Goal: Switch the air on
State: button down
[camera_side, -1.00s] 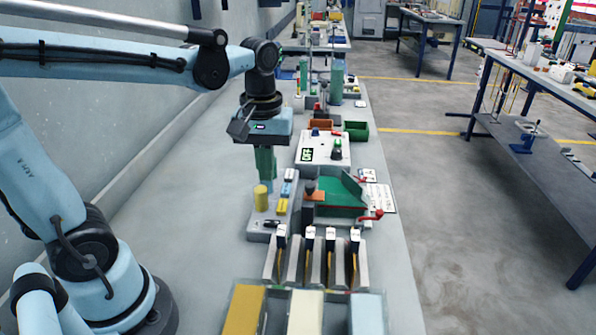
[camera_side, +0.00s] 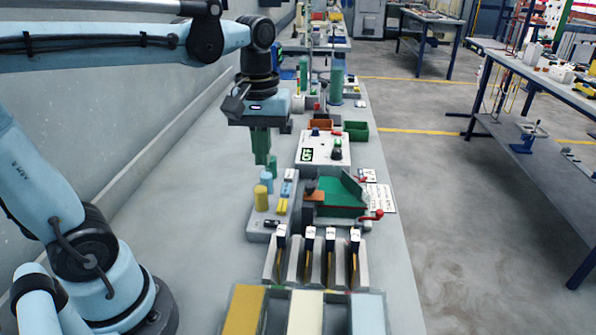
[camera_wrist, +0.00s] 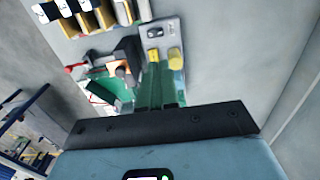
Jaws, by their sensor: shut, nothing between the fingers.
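A grey panel (camera_side: 258,232) on the bench carries a yellow cylinder (camera_side: 262,196), a light-blue cylinder (camera_side: 266,180), small yellow blocks (camera_side: 282,206) and a black switch (camera_side: 265,223) at its near end. The wrist view also shows the switch (camera_wrist: 154,32) and the yellow cylinder (camera_wrist: 174,57). My gripper (camera_side: 263,161), with green fingers, is shut and empty above the panel's far end. Its fingers partly hide that end.
A grey fixture with a green tray (camera_side: 335,209) and a red-tipped lever (camera_side: 376,214) stands right of the panel. Slotted holders (camera_side: 318,278) and coloured blocks (camera_side: 306,312) are nearer. Orange (camera_side: 320,125) and green bins (camera_side: 356,131) lie behind. The bench left of the panel is clear.

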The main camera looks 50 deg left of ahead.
aim_at(269, 222)
jog(key=shift+f, duration=0.1)
notch_tip(269, 222, down, 14)
jog(key=shift+r, duration=0.1)
dwell(0.7)
dwell(0.3)
jog(key=shift+f+t+h, duration=0.3)
jog(key=shift+w, duration=0.1)
jog(key=shift+w+d+r, duration=0.2)
jog(key=shift+w+d, duration=0.3)
jog(key=shift+d, duration=0.15)
notch_tip(269, 222, up, 14)
jog(key=shift+s+a, duration=0.35)
jog(key=shift+a, duration=0.05)
dwell(0.5)
